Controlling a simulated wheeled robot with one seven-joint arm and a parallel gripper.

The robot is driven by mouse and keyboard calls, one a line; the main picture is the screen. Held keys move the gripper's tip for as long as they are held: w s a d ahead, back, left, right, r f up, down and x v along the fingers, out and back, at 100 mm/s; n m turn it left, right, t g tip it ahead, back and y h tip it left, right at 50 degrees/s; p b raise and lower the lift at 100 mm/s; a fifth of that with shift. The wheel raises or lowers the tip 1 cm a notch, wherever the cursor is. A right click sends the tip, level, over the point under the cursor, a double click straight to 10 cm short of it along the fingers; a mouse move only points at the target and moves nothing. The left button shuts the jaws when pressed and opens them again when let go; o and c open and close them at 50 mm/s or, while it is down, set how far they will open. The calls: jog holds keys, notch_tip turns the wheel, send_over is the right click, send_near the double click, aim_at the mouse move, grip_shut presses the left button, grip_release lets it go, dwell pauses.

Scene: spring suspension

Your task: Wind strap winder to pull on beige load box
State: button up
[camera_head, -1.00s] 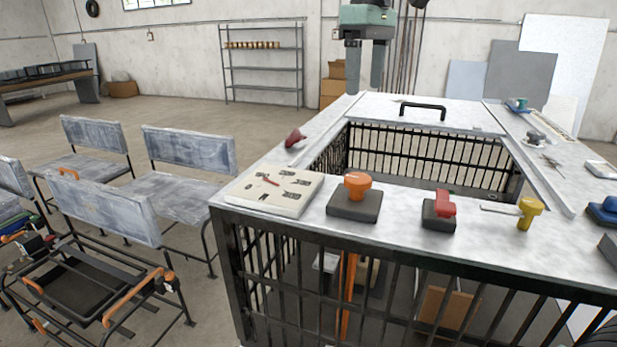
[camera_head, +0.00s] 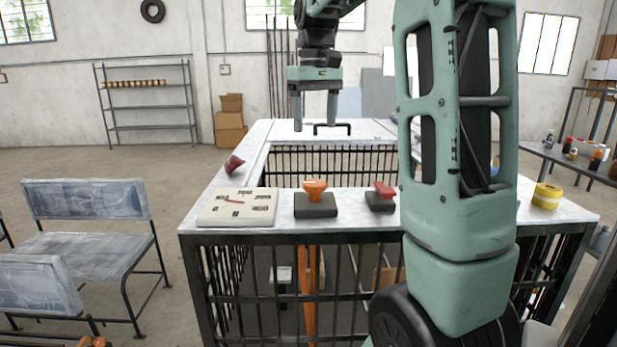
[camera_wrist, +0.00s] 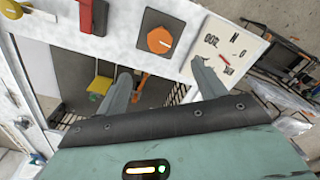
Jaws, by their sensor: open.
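An orange knob (camera_head: 315,189) on a dark square base (camera_head: 315,207) stands on the front edge of the bench; which part is the strap winder is not clear. The knob also shows in the wrist view (camera_wrist: 160,40). An orange upright strip (camera_head: 309,285) shows behind the bars below it. Tan box-like shapes (camera_head: 386,277) are partly hidden behind the bars; I cannot tell whether one is the beige load box. My gripper (camera_head: 315,124) is open and empty, fingers down, above the far part of the bench. In the wrist view its fingers (camera_wrist: 161,72) are apart, short of the knob.
A beige panel with a red pointer (camera_head: 238,206) lies left of the knob, a red handle (camera_head: 384,190) right of it. A dark red object (camera_head: 234,164) sits on the left rim. A black handle (camera_head: 332,128) is near my gripper. My arm hides the bench's right part.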

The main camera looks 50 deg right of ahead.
aim_at(315, 182)
notch_tip(315, 182, down, 14)
jog(key=shift+r+p, duration=0.2)
jog(key=shift+p, duration=0.65)
jog(key=c, duration=1)
